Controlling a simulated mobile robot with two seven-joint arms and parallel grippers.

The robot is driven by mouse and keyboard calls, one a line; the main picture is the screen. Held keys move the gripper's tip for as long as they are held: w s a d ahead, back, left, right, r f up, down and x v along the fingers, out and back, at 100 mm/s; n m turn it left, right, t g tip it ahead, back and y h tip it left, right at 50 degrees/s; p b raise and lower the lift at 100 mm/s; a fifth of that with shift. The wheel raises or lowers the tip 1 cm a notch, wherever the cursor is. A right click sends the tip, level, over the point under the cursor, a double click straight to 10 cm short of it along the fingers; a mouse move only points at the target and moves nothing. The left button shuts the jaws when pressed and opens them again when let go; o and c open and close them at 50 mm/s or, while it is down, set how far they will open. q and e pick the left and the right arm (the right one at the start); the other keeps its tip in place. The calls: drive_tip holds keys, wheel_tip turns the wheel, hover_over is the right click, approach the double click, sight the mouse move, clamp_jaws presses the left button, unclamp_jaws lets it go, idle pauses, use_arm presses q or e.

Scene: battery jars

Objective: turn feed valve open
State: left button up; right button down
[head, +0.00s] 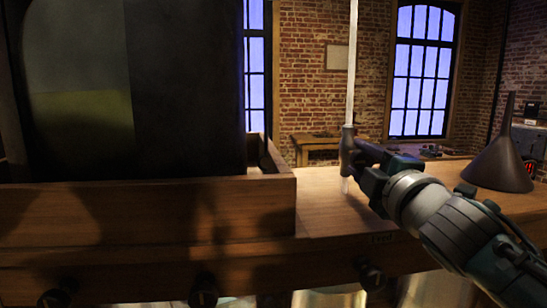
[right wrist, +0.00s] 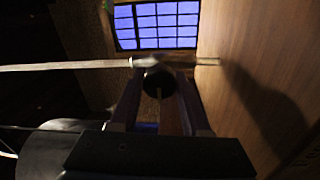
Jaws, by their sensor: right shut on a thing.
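The feed valve (head: 347,150) is a dark fitting on a thin, pale upright pipe (head: 352,65) above the bench. A short outlet hangs below it, just over the bench top. My right gripper (head: 369,160) comes in from the right and is shut on the valve's handle. In the right wrist view the dark round knob of the feed valve (right wrist: 158,82) sits between the two fingers of my right gripper (right wrist: 160,98), and the pipe runs sideways beyond it. How far the valve is turned I cannot tell. My left gripper is not in view.
A dark tank (head: 185,80) stands in a wooden tray (head: 150,212) on the left. A dark funnel (head: 500,160) stands on the bench at right. Black knobs (head: 203,290) and glass jars (head: 330,298) are below the bench edge. Bare bench top (head: 330,205) lies around the outlet.

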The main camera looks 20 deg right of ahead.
drive_tip(key=shift+r, duration=0.1)
drive_tip(key=shift+c, duration=1.9)
unclamp_jaws()
drive_tip(key=shift+s, duration=0.1)
drive_tip(key=b+v, duration=0.2)
drive_tip(key=v, duration=0.7)
drive_tip(key=shift+s+a, duration=0.15)
drive_tip(key=shift+s, duration=0.25)
